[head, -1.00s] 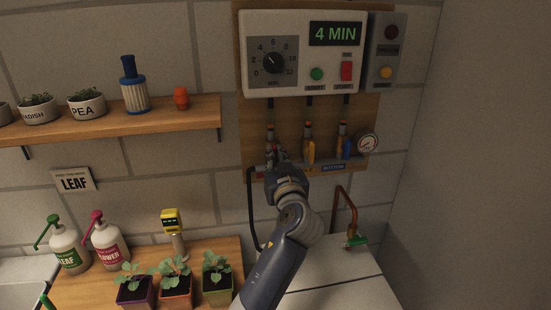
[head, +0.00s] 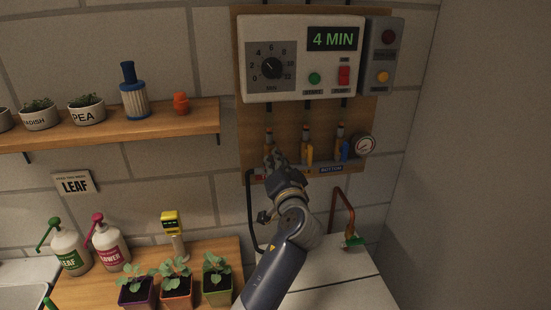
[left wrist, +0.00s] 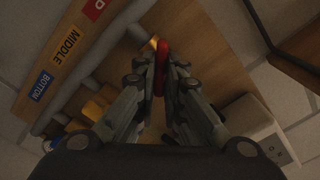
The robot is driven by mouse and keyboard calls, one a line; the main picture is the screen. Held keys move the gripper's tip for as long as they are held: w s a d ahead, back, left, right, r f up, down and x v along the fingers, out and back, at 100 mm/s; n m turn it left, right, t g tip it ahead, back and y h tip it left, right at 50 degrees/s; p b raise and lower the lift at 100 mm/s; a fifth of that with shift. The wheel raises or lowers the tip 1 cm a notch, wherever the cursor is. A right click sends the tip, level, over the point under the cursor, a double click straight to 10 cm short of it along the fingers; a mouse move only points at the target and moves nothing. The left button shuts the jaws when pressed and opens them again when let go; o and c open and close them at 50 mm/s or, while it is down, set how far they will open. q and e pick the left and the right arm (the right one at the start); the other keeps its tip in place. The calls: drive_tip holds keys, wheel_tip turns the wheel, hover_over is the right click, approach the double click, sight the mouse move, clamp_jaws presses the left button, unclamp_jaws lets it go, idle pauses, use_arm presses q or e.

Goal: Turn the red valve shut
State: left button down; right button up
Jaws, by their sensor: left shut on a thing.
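The red valve's handle (left wrist: 160,66) shows in the left wrist view as a red lever between my fingers. My left gripper (left wrist: 160,84) is shut on it, one finger on each side. In the head view my left gripper (head: 272,160) is at the leftmost of the three pipes on the wooden board, and the hand hides most of the red valve there. My right gripper is in neither view.
A yellow valve (head: 309,153) and a blue valve (head: 345,150) stand close to the right, with a pressure gauge (head: 364,144) beyond. The timer box (head: 290,88) is above. Seedling pots (head: 177,290) stand on the bench at lower left.

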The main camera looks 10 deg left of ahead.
use_arm(q)
drive_tip(key=m+p, duration=0.4)
drive_tip(key=m, duration=0.4)
drive_tip(key=shift+w, duration=0.1)
drive_tip(key=shift+m, duration=0.3)
idle(0.4)
drive_tip(key=c, duration=1.8)
unclamp_jaws()
drive_tip(key=shift+o, duration=0.5)
drive_tip(key=shift+w+a+f, duration=0.1)
drive_tip(key=shift+f, duration=0.1)
